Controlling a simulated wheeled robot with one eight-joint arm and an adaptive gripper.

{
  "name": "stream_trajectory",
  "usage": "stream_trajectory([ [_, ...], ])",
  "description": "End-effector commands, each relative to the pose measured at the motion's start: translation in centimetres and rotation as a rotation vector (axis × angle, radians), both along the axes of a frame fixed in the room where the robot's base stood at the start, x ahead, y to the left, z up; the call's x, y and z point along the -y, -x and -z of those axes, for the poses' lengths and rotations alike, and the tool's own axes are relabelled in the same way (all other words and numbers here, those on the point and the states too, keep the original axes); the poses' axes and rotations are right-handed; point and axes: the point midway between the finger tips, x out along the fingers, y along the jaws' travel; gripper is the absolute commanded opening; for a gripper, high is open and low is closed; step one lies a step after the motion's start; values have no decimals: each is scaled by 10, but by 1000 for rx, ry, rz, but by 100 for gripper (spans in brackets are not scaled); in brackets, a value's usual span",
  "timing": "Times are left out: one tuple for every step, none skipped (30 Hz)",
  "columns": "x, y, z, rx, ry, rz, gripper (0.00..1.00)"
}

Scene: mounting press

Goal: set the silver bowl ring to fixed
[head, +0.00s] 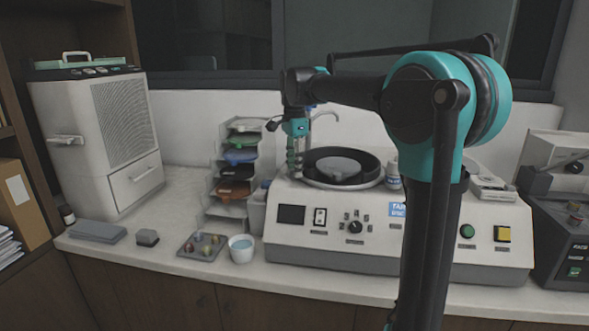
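The silver bowl ring (349,187) runs around the dark round bowl (314,164) on top of the white machine; its front edge shows best. A grey disc (338,167) lies inside the bowl. My gripper (294,172) points down at the left side of the bowl, close to the ring's left edge. I cannot tell whether it touches the ring. The fingers are small and seen from behind, so their opening is unclear. The gripper hides part of the ring's left side. No fixed marking on the ring is readable.
The machine's front panel (385,247) carries a dark screen, a knob (355,227), a green button (467,231) and a yellow switch (502,234). A thin curved spout (322,116) stands behind the bowl. A disc rack (235,187) is left of the gripper. A white cup (242,249) stands in front.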

Motion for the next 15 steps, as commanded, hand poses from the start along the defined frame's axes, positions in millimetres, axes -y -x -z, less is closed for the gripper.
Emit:
stream_trajectory([
  [0,0,4,0,0,0,36],
  [0,0,5,0,0,0,36],
  [0,0,7,0,0,0,36],
  [0,0,8,0,0,0,36],
  [0,0,9,0,0,0,36],
  [0,0,9,0,0,0,36],
  [0,0,9,0,0,0,36],
  [0,0,9,0,0,0,36],
  [0,0,9,0,0,0,36],
  [0,0,9,0,0,0,36],
  [0,0,9,0,0,0,36],
  [0,0,9,0,0,0,36],
  [0,0,9,0,0,0,34],
  [0,0,9,0,0,0,30],
  [0,0,9,0,0,0,25],
])
